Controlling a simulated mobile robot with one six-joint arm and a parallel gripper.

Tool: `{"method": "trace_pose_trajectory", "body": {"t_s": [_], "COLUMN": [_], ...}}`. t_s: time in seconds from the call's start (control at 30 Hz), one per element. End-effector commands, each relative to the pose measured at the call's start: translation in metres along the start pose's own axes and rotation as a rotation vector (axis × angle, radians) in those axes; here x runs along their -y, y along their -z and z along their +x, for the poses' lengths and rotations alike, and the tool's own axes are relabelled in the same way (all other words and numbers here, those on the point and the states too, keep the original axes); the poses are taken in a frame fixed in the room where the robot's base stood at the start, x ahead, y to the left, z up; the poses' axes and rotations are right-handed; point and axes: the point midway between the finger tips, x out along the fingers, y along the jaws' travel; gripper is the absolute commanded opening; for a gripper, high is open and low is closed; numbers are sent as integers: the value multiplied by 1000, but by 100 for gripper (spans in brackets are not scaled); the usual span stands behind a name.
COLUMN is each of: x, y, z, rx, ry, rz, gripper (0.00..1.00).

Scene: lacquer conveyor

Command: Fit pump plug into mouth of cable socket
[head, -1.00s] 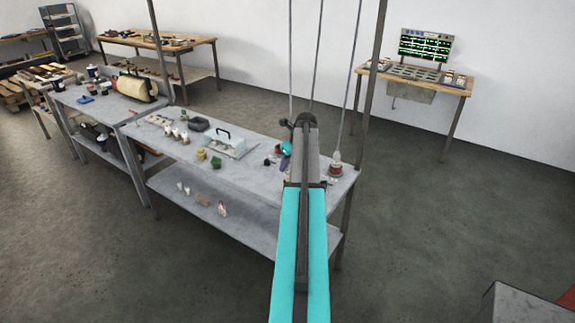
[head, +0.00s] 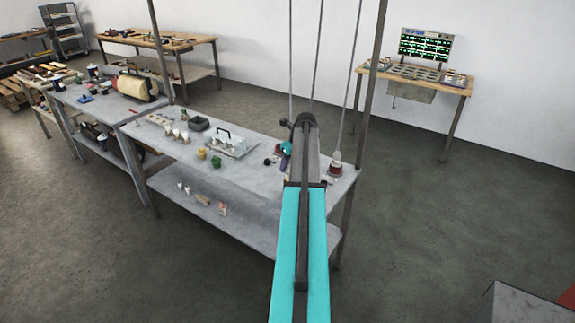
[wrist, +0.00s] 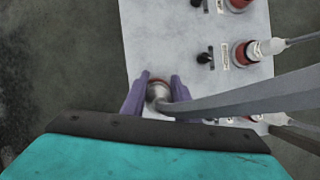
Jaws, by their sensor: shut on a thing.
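My gripper (wrist: 157,92) shows in the wrist view, with two purple fingers closed around a pale, round metallic plug (wrist: 157,91). A thick grey cable runs from the plug toward the right. A reddish ring shows at the plug's far edge, like the socket rims nearby; I cannot tell whether the plug sits inside it or above it.
In the wrist view, a red-rimmed socket (wrist: 238,54) holds a white plug (wrist: 263,48) with its own cable, beside a black knob (wrist: 204,58). In the head view the grey bench (head: 235,176) carries a clear-covered box (head: 232,145) and small blocks. Cables hang above it.

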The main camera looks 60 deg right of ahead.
Motion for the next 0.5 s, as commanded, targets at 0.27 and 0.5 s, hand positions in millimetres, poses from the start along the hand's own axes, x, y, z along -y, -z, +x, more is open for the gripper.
{"method": "trace_pose_trajectory", "body": {"t_s": [0.27,0.5], "x": [0,0], "y": [1,3], "z": [3,7], "rx": [0,0], "ry": [0,0], "rz": [0,0], "gripper": [0,0]}}
